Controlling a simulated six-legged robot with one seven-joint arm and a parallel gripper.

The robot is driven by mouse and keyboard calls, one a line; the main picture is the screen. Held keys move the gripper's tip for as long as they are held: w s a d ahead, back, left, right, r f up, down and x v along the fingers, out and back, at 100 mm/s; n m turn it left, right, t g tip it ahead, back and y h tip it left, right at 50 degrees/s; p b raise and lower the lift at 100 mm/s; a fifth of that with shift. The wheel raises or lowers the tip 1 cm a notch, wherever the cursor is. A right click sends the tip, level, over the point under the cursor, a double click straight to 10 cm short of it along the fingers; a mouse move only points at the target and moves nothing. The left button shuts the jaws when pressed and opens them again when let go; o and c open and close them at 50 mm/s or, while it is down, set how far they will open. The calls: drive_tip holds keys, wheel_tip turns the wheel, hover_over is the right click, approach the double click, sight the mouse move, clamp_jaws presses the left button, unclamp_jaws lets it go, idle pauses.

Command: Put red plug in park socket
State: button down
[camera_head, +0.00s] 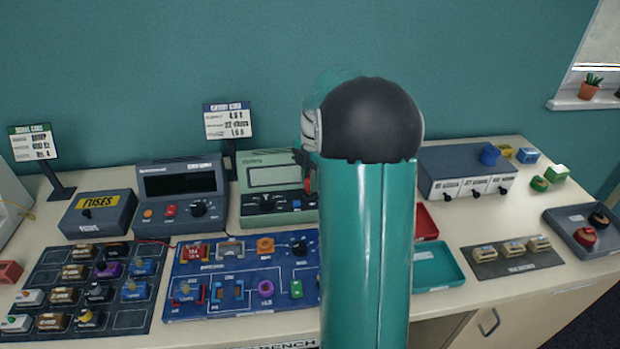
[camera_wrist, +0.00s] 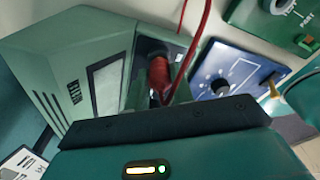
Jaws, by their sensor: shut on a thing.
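The red plug (camera_wrist: 158,80) shows in the wrist view, with its red cable (camera_wrist: 196,40) curving upward. My gripper (camera_wrist: 162,98) is shut on it; its dark jaw hides the near side. In the head view, my arm hides most of the gripper, and a red bit of the plug (camera_head: 311,183) shows beside the green meter (camera_head: 275,192). The meter also fills the left of the wrist view (camera_wrist: 60,70). A green panel (camera_wrist: 245,14) with a round grey fitting and a small label is at its upper right. I cannot tell whether the plug touches a socket.
A blue board (camera_head: 215,300) with knobs and sockets lies in front of the meter, left of my arm. A dark console (camera_head: 182,180) stands left of the meter. A teal tray (camera_head: 437,272) and a grey box (camera_head: 440,160) are to the right. A price sign (camera_head: 228,121) stands behind.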

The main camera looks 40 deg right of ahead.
drive_tip(key=shift+f, duration=0.45)
idle(0.3)
drive_tip(key=c, duration=1.1)
unclamp_jaws()
drive_tip(key=shift+o, duration=0.3)
drive_tip(key=o, duration=0.4)
drive_tip(key=shift+r, duration=4)
